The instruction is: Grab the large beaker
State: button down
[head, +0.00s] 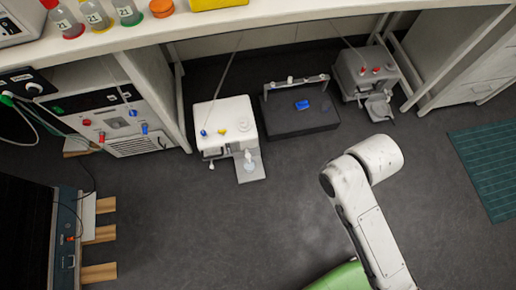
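I cannot make out a large beaker in the head view. Three clear labelled bottles stand on the white bench (270,20) at the top left: one with a red base (65,18), one with a yellow base (95,15) and one with a green base (128,12). The bench top is cut off by the top edge of the picture. White links of my arm show at the lower right, over the floor, but my gripper is not in the picture.
Under the bench stand a white device (226,125), a dark platform (300,118) and a grey device (366,75). A control cabinet (115,120) is at left. A green mat (488,165) lies at right. The middle floor (240,225) is clear.

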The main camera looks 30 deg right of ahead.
aim_at(249, 167)
jog(key=k+j, duration=0.15)
jog(key=k, duration=0.55)
jog(key=k+j, duration=0.1)
jog(key=k, duration=0.6)
jog(key=i+j, duration=0.15)
jog(key=i, duration=0.3)
jog(key=i+j, duration=0.15)
jog(key=i, duration=0.3)
jog(key=i+j, duration=0.15)
jog(key=i, duration=0.3)
jog(key=i+j, duration=0.15)
jog(key=i, duration=0.3)
jog(key=i+j, duration=0.15)
jog(key=i, duration=0.3)
